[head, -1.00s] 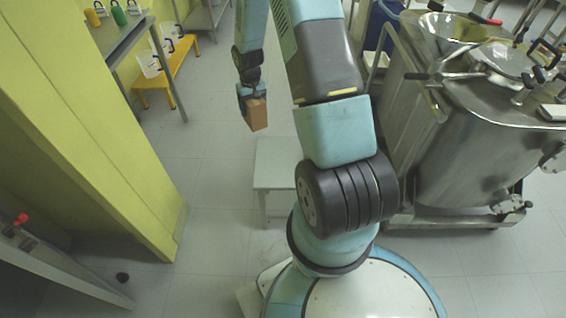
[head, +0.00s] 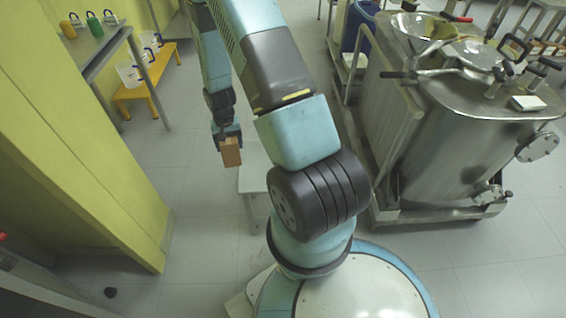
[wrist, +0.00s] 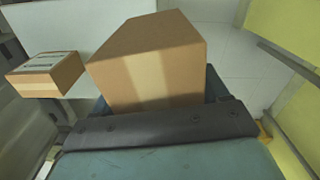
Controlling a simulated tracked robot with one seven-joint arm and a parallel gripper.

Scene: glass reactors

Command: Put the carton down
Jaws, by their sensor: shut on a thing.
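My gripper (head: 227,136) is shut on a brown carton (head: 231,153) and holds it out in front of my body. The held carton (wrist: 150,62) fills the middle of the wrist view, with a lighter tape strip down its side. In the head view it overlaps the far left corner of a low white table (head: 250,183), which my arm partly hides. I cannot tell how far above the table it is. The wrist view also shows a second, smaller-looking carton (wrist: 45,75) with a label on top, on a pale surface (wrist: 85,35).
A large steel reactor (head: 455,140) on a wheeled frame stands at the right. A yellow-green wall (head: 75,130) stands at the left. Beyond it are a grey bench (head: 88,48) with bottles and a small orange stool (head: 147,82) with clear jugs. Grey floor shows between.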

